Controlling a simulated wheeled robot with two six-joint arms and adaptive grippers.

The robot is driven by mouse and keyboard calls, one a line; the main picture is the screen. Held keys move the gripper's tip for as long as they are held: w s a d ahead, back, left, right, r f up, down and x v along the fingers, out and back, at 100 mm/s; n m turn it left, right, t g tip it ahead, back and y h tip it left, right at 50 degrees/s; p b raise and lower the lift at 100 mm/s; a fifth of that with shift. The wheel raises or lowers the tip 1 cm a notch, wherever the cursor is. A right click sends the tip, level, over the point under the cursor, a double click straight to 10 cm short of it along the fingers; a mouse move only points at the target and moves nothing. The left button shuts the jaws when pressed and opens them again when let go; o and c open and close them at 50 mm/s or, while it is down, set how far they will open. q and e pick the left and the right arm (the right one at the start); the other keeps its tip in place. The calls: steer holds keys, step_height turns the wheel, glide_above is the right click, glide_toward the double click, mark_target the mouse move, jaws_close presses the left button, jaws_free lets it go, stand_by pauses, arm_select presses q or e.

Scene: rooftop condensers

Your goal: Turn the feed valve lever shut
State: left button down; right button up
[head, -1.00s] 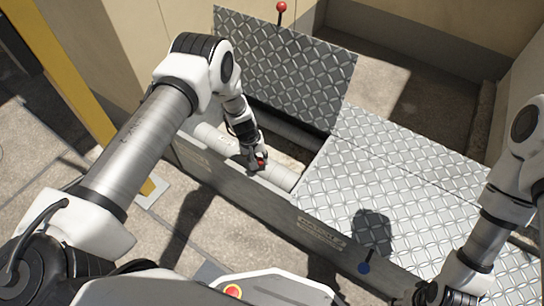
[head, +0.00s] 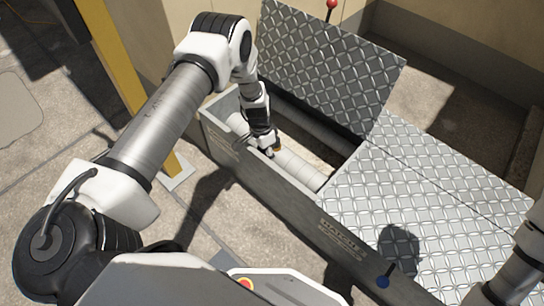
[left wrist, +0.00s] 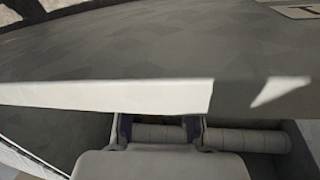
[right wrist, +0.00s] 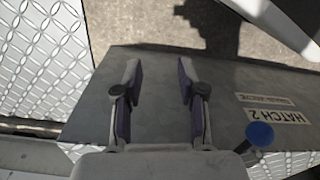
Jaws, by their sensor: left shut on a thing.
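My left gripper (head: 268,150) reaches down into the open trench, beside a pale wrapped pipe (head: 302,168). Its fingers show in the left wrist view (left wrist: 160,128) in front of the pipe (left wrist: 240,140). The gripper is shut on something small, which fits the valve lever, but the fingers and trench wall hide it. A small brass-coloured spot (head: 277,148) shows beside the fingertips. My right gripper (right wrist: 160,75) is open and empty above the grey trench rim in the right wrist view. In the head view only part of the right arm shows.
A tread-plate hatch lid (head: 325,65) stands raised behind the trench, with a red knob (head: 331,4). A closed tread-plate cover (head: 420,205) lies to the right. A blue knob (head: 383,281) stands at the front rim (head: 300,215). A yellow post (head: 110,50) is at left.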

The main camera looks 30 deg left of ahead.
arm_select(q)
steer(key=shift+a+m, duration=0.55)
steer(key=shift+m, duration=0.15)
steer(key=c, duration=0.8)
jaws_free()
steer(key=r, duration=0.4)
steer(key=a+r, duration=0.1)
steer(key=r, duration=0.2)
steer(key=w+a+r, duration=0.1)
steer(key=r, duration=0.3)
steer(key=shift+r, duration=0.35)
steer(key=shift+c, duration=0.4)
